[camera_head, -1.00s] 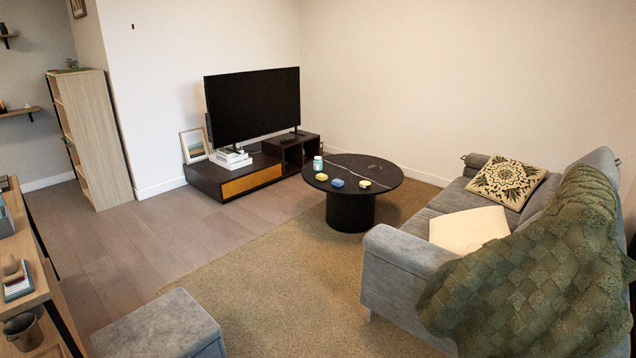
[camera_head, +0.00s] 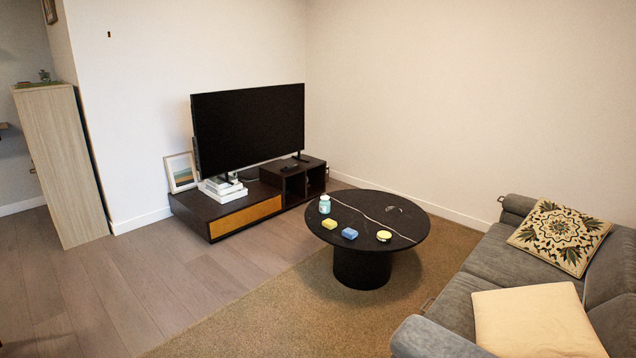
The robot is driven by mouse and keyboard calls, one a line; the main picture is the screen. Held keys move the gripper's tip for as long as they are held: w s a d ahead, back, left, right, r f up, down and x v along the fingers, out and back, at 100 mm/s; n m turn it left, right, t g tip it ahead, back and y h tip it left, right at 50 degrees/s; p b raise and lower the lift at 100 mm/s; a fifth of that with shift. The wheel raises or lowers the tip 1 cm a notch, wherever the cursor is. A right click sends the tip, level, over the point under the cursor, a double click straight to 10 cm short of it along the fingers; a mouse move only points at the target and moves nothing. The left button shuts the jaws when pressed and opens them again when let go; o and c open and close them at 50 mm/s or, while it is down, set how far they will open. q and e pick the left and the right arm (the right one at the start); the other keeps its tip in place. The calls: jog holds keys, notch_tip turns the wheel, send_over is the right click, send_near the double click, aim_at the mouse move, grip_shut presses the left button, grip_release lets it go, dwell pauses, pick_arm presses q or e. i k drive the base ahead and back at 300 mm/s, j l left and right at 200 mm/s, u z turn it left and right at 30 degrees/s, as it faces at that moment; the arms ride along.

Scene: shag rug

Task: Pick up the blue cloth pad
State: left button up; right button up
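A small blue pad (camera_head: 349,233) lies on the round black coffee table (camera_head: 408,228), near its front edge. A yellow block (camera_head: 329,223) lies to its left and a round yellow item (camera_head: 384,236) to its right. A light blue-green jar with a pale lid (camera_head: 324,204) stands upright behind the yellow block. The pad is small in the picture, so its texture is hard to tell. Neither of my grippers shows in the head view.
A grey sofa (camera_head: 463,288) with cushions stands to the right of the table. A low TV cabinet (camera_head: 222,229) with a television (camera_head: 248,125) stands behind left. The rug (camera_head: 290,308) in front of the table and the wooden floor to the left are clear.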

aim_at(348, 233)
jog(key=i+l+u, duration=0.2)
jog(key=i, duration=2.5)
jog(key=i+l+z, duration=0.3)
jog(key=i, duration=0.4)
jog(key=i+j+z, duration=0.1)
jog(key=i+z, duration=0.2)
jog(key=i, duration=0.4)
